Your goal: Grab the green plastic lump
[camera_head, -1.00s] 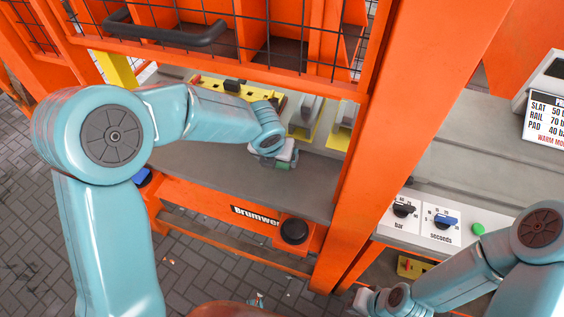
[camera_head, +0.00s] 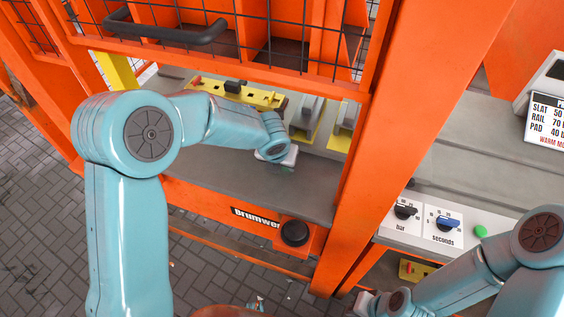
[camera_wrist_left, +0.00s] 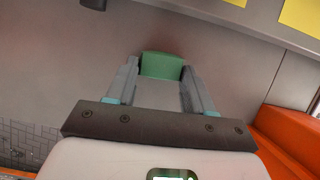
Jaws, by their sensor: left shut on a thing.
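The green plastic lump (camera_wrist_left: 162,65) is between the two fingertips of my left gripper (camera_wrist_left: 160,80) in the left wrist view. The fingers touch it on both sides. I cannot tell whether the lump still rests on the bed. My right gripper (camera_head: 362,302) is at the bottom of the head view, small and partly cut off, and its jaws cannot be made out.
An orange frame post (camera_head: 400,130) stands right of the bed, and a raised orange mesh guard (camera_head: 230,50) hangs above it. Yellow fixtures (camera_head: 240,94) line the back. A panel with dials (camera_head: 428,222) is to the right.

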